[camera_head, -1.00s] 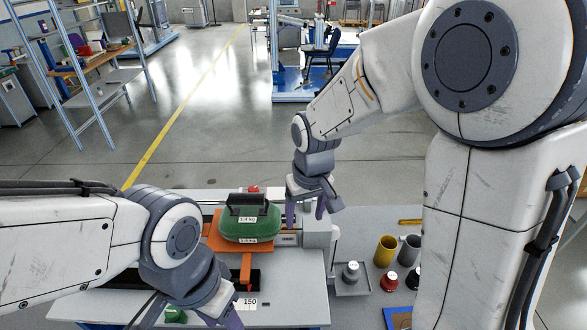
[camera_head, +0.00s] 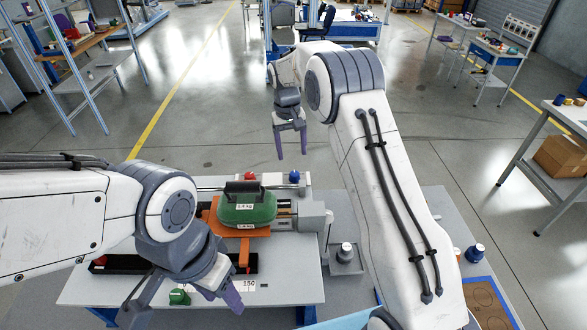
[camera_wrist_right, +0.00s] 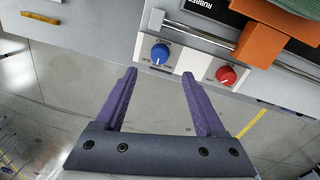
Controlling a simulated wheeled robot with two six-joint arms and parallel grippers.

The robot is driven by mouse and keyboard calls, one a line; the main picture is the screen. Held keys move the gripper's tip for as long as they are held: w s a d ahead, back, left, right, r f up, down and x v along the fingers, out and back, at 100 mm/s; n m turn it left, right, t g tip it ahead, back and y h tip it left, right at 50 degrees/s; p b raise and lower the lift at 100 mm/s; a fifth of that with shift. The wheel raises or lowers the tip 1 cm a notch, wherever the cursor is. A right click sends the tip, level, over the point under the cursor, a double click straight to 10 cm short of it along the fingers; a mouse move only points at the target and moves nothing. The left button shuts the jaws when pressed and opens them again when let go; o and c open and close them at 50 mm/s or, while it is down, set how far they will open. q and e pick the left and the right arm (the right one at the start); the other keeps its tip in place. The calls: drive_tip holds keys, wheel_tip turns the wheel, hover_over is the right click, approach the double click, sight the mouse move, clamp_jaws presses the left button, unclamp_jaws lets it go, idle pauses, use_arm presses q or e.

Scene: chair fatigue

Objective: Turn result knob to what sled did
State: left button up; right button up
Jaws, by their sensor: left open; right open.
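A blue knob (camera_head: 294,176) and a red knob (camera_head: 249,176) sit on the far side of the test rig. In the right wrist view the blue knob (camera_wrist_right: 159,53) has a white pointer line and tiny lettering I cannot read; the red knob (camera_wrist_right: 225,75) is beside it. The orange sled (camera_head: 245,248) carries a green block (camera_head: 240,213) with a black bar on top. My right gripper (camera_head: 291,156) is open and empty beyond the rig's far edge, its fingers apart from both knobs. My left gripper (camera_head: 183,306) is open and empty over the near left.
A grey table (camera_head: 290,293) bears the rig. A small green piece (camera_head: 179,297) lies near my left gripper. A grey tray with a weight (camera_head: 346,254) stands right of the rig. A blue-topped object (camera_head: 474,253) is farther right. Open floor lies beyond the table.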

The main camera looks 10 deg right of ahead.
sight(294, 173)
drive_tip(key=f+p, duration=0.1)
drive_tip(key=f, duration=0.1)
drive_tip(key=f+p, duration=0.1)
drive_tip(key=f, duration=0.2)
drive_tip(key=f+p, duration=0.1)
drive_tip(key=f, duration=0.2)
drive_tip(key=shift+d+p, duration=0.35)
drive_tip(key=shift+p, duration=0.05)
drive_tip(key=shift+f, duration=0.35)
clamp_jaws()
